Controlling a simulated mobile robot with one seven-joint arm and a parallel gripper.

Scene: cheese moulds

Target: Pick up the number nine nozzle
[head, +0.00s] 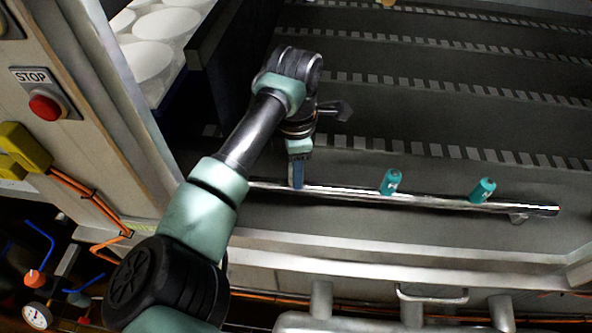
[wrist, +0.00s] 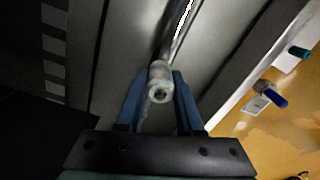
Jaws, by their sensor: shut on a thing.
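A pale, greyish-teal nozzle (wrist: 159,82) with a round hole in its end shows between the blue fingers in the wrist view. My gripper (wrist: 158,88) is shut on it at the metal bar (wrist: 183,30). In the head view my gripper (head: 297,178) points down at the left part of the bar (head: 340,194), and its fingers hide the held nozzle. Two teal nozzles stand on the bar to the right, one near the middle (head: 390,181) and one farther right (head: 483,189). I cannot read a nine on the held nozzle.
Slotted dark racks (head: 420,110) lie behind the bar. A post with a red stop button (head: 45,107) is at the left, near white round moulds (head: 148,60). A pale ledge (head: 400,246) runs in front. The bar between the two free nozzles is clear.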

